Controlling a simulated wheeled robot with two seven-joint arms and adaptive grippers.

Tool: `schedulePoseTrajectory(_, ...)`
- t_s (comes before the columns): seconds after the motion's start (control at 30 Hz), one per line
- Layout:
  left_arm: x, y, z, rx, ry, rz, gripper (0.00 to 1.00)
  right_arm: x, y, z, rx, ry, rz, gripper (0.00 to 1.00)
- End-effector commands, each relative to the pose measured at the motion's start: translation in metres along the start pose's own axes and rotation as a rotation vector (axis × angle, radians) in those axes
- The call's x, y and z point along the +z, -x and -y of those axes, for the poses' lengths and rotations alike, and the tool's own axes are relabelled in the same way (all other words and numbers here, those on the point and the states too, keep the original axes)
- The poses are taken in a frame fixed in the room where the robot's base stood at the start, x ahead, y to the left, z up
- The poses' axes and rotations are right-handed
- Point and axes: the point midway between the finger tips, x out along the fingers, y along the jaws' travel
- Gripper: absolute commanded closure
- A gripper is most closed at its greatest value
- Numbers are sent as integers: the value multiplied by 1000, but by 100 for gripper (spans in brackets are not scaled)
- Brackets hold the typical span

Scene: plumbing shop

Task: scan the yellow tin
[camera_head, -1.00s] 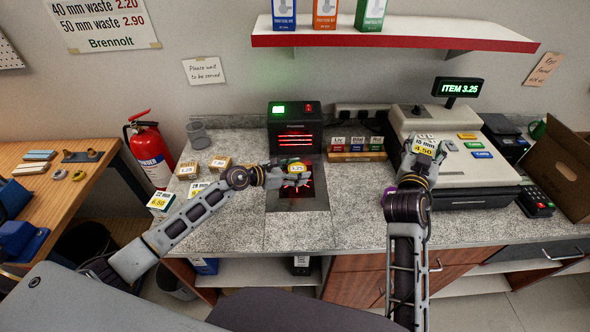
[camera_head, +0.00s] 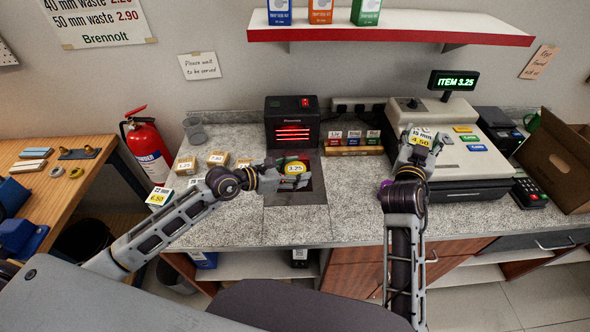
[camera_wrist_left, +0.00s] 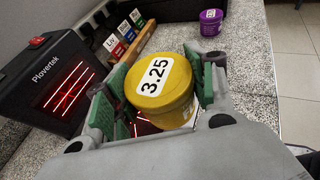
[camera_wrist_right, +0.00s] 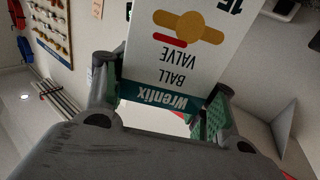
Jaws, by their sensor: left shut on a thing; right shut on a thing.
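The yellow tin (camera_head: 293,168) has a white 3.25 label on its lid. My left gripper (camera_head: 290,180) is shut on it and holds it in front of the black scanner (camera_head: 293,133), over the dark plate in the counter. In the left wrist view the tin (camera_wrist_left: 160,85) sits between the green finger pads, lid towards the camera, with the scanner's red lines (camera_wrist_left: 68,88) to its left. My right gripper (camera_head: 418,150) is shut on a white ball valve box (camera_head: 422,136) by the till; the box fills the upper right wrist view (camera_wrist_right: 175,55).
Several small priced boxes (camera_head: 187,166) stand on the counter at left. A purple tin (camera_wrist_left: 211,22) stands partly hidden behind my right arm. The till (camera_head: 450,150), card reader (camera_head: 530,192) and cardboard box (camera_head: 560,165) fill the right. The front middle counter is bare.

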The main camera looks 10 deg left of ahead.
Motion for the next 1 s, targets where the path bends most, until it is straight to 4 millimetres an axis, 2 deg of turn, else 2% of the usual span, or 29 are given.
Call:
schedulePoseTrajectory(0.43,20,25,32,0,1,1,73,-1,0,0,0,0,-2,74)
schedulePoseTrajectory(1.0,22,27,33,1,0,1,73,-1,0,0,0,0,-2,74)
